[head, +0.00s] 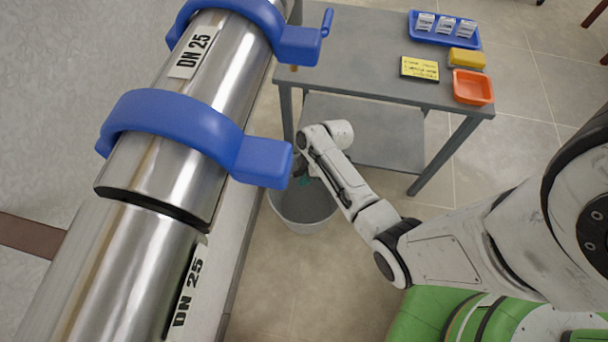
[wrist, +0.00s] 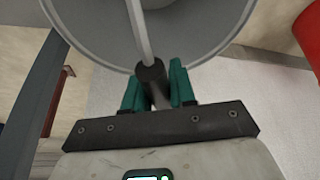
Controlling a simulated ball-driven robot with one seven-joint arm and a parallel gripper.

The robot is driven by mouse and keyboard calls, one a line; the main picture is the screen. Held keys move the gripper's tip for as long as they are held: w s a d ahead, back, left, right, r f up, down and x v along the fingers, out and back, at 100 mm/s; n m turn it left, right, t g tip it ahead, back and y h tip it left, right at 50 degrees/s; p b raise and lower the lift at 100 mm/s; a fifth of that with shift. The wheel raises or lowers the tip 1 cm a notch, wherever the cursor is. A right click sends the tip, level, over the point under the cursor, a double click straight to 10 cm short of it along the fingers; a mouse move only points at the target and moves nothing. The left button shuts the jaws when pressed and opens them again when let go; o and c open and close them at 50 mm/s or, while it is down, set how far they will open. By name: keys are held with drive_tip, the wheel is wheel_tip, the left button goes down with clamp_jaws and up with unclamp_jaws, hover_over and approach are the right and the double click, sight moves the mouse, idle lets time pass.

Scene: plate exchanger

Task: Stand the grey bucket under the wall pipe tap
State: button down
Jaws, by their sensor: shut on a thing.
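The grey bucket (head: 305,222) is low beside the wall-side ledge, left of the grey table, partly hidden by my arm. My gripper (head: 305,181) is over its opening, with teal fingers just visible. In the wrist view, my gripper (wrist: 157,88) has its fingers on either side of the dark grip (wrist: 151,73) on the bucket's thin handle. The bucket (wrist: 205,22) fills the top of that view. I cannot tell whether its base touches the floor. I cannot make out the wall pipe tap in either view.
Large steel pipes (head: 135,255) with blue clamps (head: 180,117) cross the left foreground. The grey table (head: 365,45) has a lower shelf (head: 375,135) and holds a blue tray (head: 414,36), yellow items and an orange tray (head: 472,87). A red object (wrist: 309,35) shows at right. Floor in front is clear.

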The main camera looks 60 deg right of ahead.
drive_tip(key=c, duration=0.9)
unclamp_jaws()
drive_tip(key=p+v, duration=0.4)
drive_tip(key=v, duration=0.7)
drive_tip(key=shift+s+d+r, duration=0.1)
drive_tip(key=shift+s+r, duration=0.05)
drive_tip(key=shift+r, duration=0.2)
drive_tip(key=s+a+r+m+h, duration=0.1)
drive_tip(key=s+a+r+m, duration=0.2)
drive_tip(key=a, duration=0.1)
drive_tip(key=s+a+r+m+g+h, duration=0.1)
drive_tip(key=s+a+r+m, duration=0.2)
drive_tip(key=s+a+r, duration=0.1)
drive_tip(key=s+a+r+m+g+h, duration=0.1)
drive_tip(key=s+a+r+m, duration=0.1)
drive_tip(key=s+a+r, duration=0.2)
drive_tip(key=shift+a+r+m, duration=0.15)
drive_tip(key=shift+a+m, duration=0.25)
drive_tip(key=shift+a, duration=0.5)
